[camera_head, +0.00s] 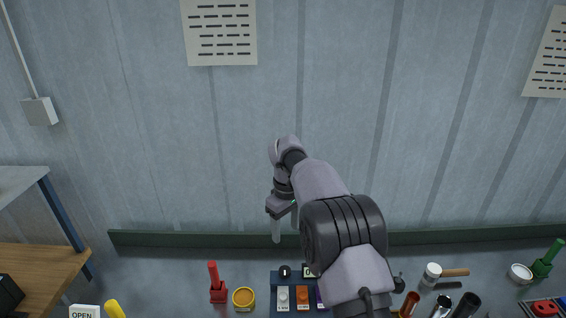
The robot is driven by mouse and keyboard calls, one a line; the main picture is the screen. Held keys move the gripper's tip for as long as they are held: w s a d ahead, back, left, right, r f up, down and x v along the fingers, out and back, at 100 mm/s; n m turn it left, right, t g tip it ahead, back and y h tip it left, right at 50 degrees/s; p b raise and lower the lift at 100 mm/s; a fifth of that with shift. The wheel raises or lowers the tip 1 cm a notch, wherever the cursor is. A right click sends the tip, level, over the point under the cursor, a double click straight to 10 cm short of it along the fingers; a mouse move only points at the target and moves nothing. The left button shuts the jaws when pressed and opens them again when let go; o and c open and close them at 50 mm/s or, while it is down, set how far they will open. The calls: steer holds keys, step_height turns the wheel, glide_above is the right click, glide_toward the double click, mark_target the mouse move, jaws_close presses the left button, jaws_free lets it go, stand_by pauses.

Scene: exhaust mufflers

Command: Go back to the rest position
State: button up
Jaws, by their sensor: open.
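My gripper (286,223) is near the middle of the view, at the end of my raised arm. Its fingers point down and are apart, with nothing seen between them. It hangs in front of the grey wall, above the back of the work area. Part of the far finger is hidden behind my wrist and arm. My arm also hides part of the things below it.
Several tubes, a white jar (431,274) and a green item (543,268) are at right. A wooden bench (40,272) is at left.

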steer(key=s+d+r+m+t+b, duration=0.1)
steer(key=s+d+r+m+b, duration=0.15)
steer(key=s, duration=0.25)
steer(key=s+d+r+m+t+y+b, duration=0.1)
steer(key=s+d+r+m+b, duration=0.1)
steer(key=s+r+b, duration=0.3)
steer(key=s+d+r+m+t+b, duration=0.1)
steer(key=s+d+m+b, duration=0.1)
steer(key=s, duration=0.4)
steer(key=s+d+f+m+t+b, duration=0.1)
steer(key=s+f+m+b, duration=0.2)
steer(key=s, duration=0.8)
steer(key=s+d+f+m+t+b, duration=0.1)
steer(key=s+f+m+b, duration=0.3)
steer(key=s+f, duration=0.4)
steer(key=s+b, duration=0.1)
steer(key=s, duration=0.2)
steer(key=shift+s+d+t+y, duration=0.15)
steer(key=shift+d+t+y, duration=0.15)
steer(key=shift+y, duration=0.1)
